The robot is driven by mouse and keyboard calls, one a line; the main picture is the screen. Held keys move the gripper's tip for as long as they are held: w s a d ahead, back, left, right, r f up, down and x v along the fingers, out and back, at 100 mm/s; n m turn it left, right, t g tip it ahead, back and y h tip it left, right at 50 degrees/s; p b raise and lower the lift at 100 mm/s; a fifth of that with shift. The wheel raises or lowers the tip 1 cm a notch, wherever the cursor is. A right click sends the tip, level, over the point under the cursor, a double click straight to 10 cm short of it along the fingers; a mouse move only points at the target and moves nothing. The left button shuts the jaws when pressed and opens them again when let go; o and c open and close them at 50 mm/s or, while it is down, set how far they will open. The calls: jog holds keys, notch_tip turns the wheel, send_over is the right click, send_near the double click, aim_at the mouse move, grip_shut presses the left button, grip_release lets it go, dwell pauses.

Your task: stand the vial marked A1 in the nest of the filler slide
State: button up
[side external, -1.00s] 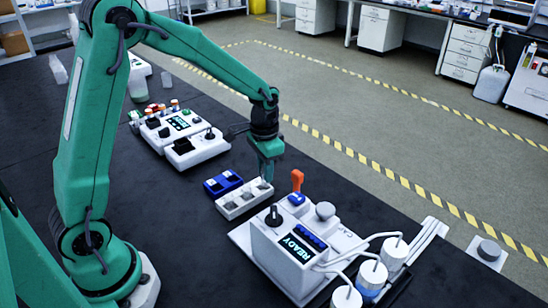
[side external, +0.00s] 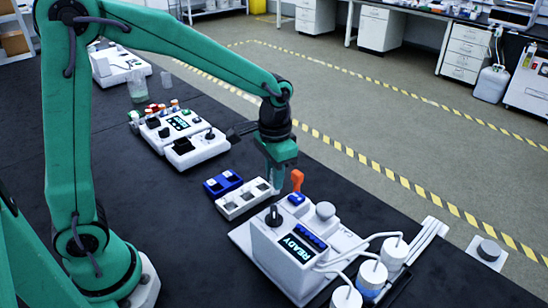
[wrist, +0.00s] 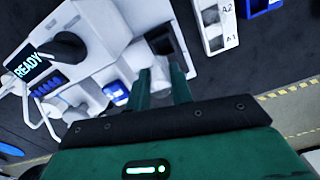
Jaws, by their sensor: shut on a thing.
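My gripper (side external: 277,187) is just past the right end of the white vial rack (side external: 243,204), close to the filler (side external: 285,262). In the wrist view my gripper (wrist: 160,74) is shut on a pale, clear vial (wrist: 160,82); its marking cannot be read. The rack shows there at the top, with labels A2 and A1 on its edge (wrist: 226,52). A dark square recess (wrist: 163,44) lies on the filler's white slide part, just beyond my fingertips. The vial is held apart from that recess.
The filler's screen (wrist: 25,73) reads READY. An orange lever (side external: 297,179) rises close beside my gripper. A blue rack (side external: 222,184) lies behind the white one. White-capped bottles (side external: 372,276) with tubes stand at the right. A capper-like white unit (side external: 190,145) stands further back.

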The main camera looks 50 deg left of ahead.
aim_at(274, 192)
jog(key=shift+w+a+f, duration=0.1)
jog(key=shift+a+f, duration=0.05)
jog(key=shift+f, duration=0.3)
jog(key=shift+w+a+f, duration=0.1)
jog(key=shift+f, duration=0.35)
jog(key=shift+f, duration=0.1)
jog(key=shift+f, duration=2)
jog(key=shift+f, duration=1.4)
jog(key=o, duration=1)
jog(key=shift+r, duration=0.1)
